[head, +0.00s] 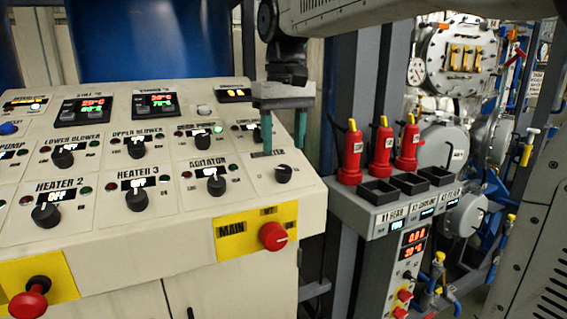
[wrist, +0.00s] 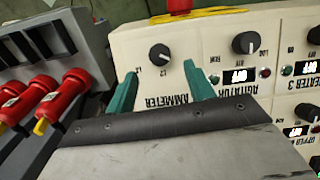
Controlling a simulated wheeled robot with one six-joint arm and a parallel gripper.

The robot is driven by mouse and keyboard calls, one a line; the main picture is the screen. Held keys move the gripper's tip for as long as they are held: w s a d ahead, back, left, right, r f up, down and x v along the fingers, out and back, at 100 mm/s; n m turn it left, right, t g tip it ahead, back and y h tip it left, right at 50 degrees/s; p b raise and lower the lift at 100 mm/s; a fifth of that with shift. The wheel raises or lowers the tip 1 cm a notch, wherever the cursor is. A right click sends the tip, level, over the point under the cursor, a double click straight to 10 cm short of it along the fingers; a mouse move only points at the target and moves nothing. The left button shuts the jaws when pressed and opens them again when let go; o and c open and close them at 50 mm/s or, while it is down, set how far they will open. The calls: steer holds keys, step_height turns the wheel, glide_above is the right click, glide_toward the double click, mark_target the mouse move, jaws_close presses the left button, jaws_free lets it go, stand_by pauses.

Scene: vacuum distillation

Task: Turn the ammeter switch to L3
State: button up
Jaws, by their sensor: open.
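The ammeter switch (head: 284,173) is a round black knob at the right end of the panel's lower row. In the wrist view the switch (wrist: 160,55) shows upside down, above the AMMETER lettering, with small L marks around it. Its white pointer line points toward the lettering, to the upper left in the head view; I cannot read which mark it meets. My gripper (head: 283,132) has two teal fingers, apart and empty, pointing down above the panel. In the wrist view my gripper (wrist: 161,70) has its fingertips to either side of the knob's near edge, apparently not touching it.
The agitator knob (head: 216,184) is left of the switch. The red main switch (head: 273,236) on its yellow plate is just below. Red bottle-like tools (head: 381,150) stand right of the panel, beside black trays (head: 408,183) on a grey stand.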

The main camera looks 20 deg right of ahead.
mark_target(284, 167)
steer(key=shift+f, duration=2.75)
steer(key=c, duration=1)
